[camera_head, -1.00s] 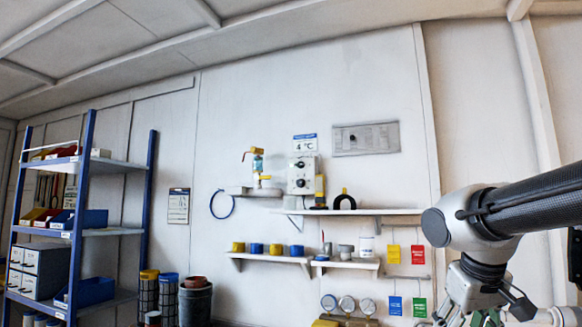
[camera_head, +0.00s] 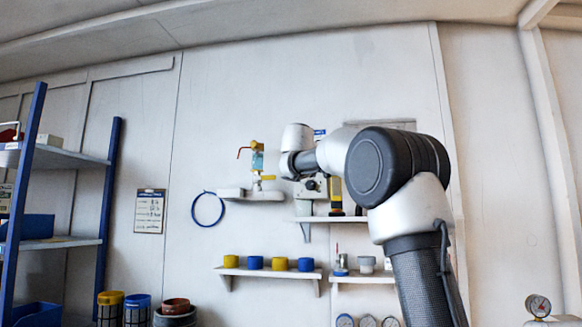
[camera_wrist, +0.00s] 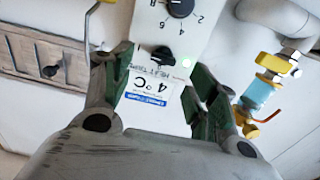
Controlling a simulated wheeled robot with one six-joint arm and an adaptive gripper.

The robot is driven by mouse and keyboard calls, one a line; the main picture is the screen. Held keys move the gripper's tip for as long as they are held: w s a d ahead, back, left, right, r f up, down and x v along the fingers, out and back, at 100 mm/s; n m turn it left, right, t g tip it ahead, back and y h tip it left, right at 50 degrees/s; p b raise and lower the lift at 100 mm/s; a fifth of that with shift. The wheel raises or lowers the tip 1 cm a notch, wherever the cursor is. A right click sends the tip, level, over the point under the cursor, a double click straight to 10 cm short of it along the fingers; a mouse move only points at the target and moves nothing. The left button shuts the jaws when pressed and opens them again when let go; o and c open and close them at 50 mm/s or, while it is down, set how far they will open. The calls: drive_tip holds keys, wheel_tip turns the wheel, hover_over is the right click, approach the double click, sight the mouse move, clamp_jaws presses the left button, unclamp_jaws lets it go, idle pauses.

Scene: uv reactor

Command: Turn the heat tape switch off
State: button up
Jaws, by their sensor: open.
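A larger black numbered dial (camera_wrist: 181,4) is cut off at the top edge. In the head view my arm hides most of the box (camera_head: 308,192) and the switch.
A "4 °C" sign (camera_wrist: 158,95) shows between the fingers. A blue valve with yellow fittings (camera_wrist: 259,92) is to the right, also in the head view (camera_head: 257,162). A shelf (camera_head: 345,218) runs below the box.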

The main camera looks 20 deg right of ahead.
drive_tip(key=x, duration=0.8)
drive_tip(key=shift+w+a+r, duration=0.3)
drive_tip(key=c, duration=1)
